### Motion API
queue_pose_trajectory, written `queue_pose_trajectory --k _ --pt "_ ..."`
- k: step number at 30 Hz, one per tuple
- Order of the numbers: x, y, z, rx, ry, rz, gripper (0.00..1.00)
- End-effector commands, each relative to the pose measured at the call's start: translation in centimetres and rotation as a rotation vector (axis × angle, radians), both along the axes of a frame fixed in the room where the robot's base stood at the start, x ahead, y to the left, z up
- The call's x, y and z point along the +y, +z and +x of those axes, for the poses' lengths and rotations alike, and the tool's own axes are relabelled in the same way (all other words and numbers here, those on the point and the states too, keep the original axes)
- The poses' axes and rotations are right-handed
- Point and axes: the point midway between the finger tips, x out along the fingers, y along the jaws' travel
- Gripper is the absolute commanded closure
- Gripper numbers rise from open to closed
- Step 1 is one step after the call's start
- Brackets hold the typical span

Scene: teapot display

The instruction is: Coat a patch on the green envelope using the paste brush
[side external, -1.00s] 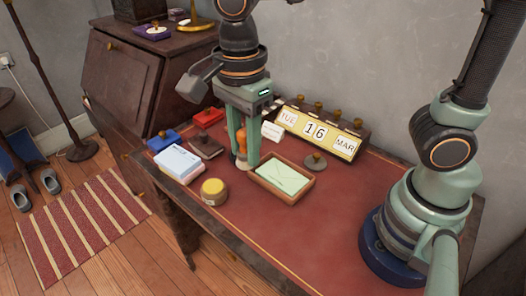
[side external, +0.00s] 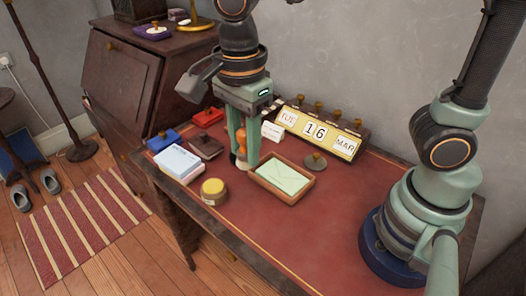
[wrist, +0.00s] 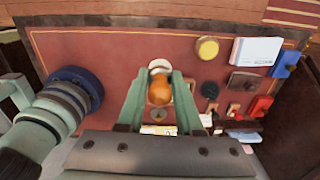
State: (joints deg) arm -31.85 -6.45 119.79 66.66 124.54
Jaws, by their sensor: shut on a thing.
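The green envelope (side external: 283,176) lies flat in a shallow wooden tray (side external: 272,191) on the red desk top. My gripper (side external: 243,158) points down just left of the tray. It is shut on an upright tool with a rounded orange-brown handle, which I take for the paste brush (side external: 241,144). The brush's pale lower end is partly hidden by the fingers. In the wrist view the orange handle (wrist: 159,91) sits between both fingers (wrist: 160,80). I cannot make out the envelope in the wrist view.
A yellow-lidded jar (side external: 214,190) stands at the front, left of the tray. A white-and-blue pad (side external: 178,162), a brown pad (side external: 206,147), and blue (side external: 162,140) and red (side external: 207,117) blocks lie to the left. A calendar (side external: 320,131) stands behind. The desk's right front is clear.

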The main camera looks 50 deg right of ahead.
Motion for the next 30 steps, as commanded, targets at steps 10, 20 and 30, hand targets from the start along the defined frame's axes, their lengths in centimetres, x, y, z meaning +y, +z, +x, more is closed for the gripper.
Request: queue_pose_trajectory --k 10,20,30 --pt "0.0 -0.2 0.4 0.0 -0.001 0.0 1.0" --pt "0.1 -3.7 6.3 0.006 -0.003 -0.004 1.0" --pt "-0.8 -8.3 11.9 0.002 -0.002 -0.001 1.0"
